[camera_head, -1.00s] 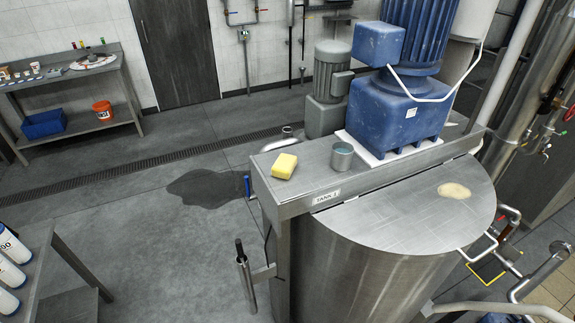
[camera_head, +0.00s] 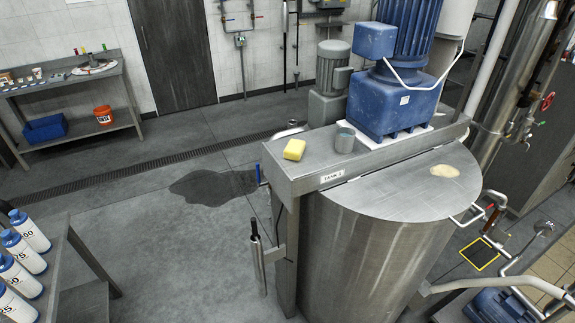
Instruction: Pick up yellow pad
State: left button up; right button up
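The yellow pad (camera_head: 294,149) lies flat on the metal ledge (camera_head: 312,171) at the top of the tank labelled TANK 1. It sits near the ledge's left end, left of a small grey metal cup (camera_head: 345,139) and apart from it. Nothing covers the pad. Neither of my grippers shows in the head view.
The blue motor housing (camera_head: 390,101) stands on the ledge right of the cup. A blue-handled valve (camera_head: 258,174) juts out left of the ledge. White bottles (camera_head: 20,275) stand at lower left. Open floor lies left of the tank.

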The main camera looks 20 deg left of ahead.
aim_at(293, 150)
jog(key=u, duration=0.65)
jog(key=i, duration=0.85)
jog(key=z, duration=0.45)
